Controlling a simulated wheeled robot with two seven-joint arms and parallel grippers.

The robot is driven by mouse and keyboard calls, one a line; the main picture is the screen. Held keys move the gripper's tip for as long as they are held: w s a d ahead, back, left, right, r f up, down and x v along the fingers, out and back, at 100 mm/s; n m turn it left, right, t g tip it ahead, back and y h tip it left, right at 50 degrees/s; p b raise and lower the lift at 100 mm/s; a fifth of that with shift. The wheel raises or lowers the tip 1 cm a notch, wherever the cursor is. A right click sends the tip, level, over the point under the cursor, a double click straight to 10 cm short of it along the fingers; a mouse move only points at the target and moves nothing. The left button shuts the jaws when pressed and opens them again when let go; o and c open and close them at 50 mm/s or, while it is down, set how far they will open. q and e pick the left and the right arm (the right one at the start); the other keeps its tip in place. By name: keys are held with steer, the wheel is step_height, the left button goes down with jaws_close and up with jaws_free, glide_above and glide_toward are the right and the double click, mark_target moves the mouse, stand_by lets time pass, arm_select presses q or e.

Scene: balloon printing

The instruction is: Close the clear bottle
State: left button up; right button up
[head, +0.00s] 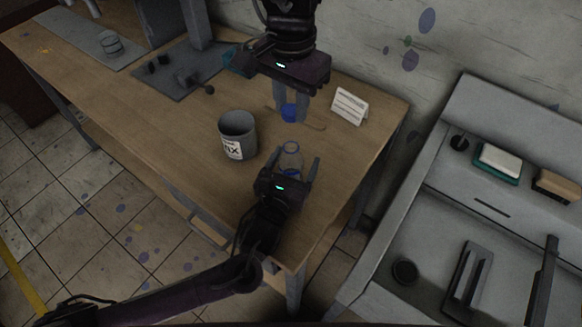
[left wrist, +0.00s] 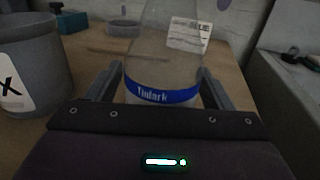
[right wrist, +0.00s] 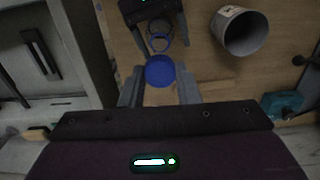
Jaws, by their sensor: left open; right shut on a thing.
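The clear bottle (head: 291,156) stands upright and uncapped on the wooden table; in the left wrist view (left wrist: 160,70) it has a blue label band. My left gripper (head: 287,172) is open, with its fingers on either side of the bottle. The left wrist view shows the fingers (left wrist: 160,88) flanking the bottle. My right gripper (head: 290,112) is shut on a blue cap (head: 289,110) and holds it above and behind the bottle. In the right wrist view the cap (right wrist: 160,70) sits between the fingertips, with the bottle's open mouth (right wrist: 158,28) past it.
A grey can (head: 237,135) with a white label stands left of the bottle. A small white sign (head: 349,106) stands behind it to the right. A grey mat with tools (head: 178,72) lies at the back left. A grey workbench (head: 440,215) stands across a gap on the right.

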arm_select(q)
steer(key=c, duration=1.4)
arm_select(e)
steer(key=shift+f, duration=0.1)
arm_select(q)
steer(key=shift+c, duration=0.3)
arm_select(e)
steer(key=shift+f, duration=2.45)
steer(key=shift+f, duration=0.1)
steer(key=shift+f, duration=0.75)
steer(key=shift+f, duration=0.6)
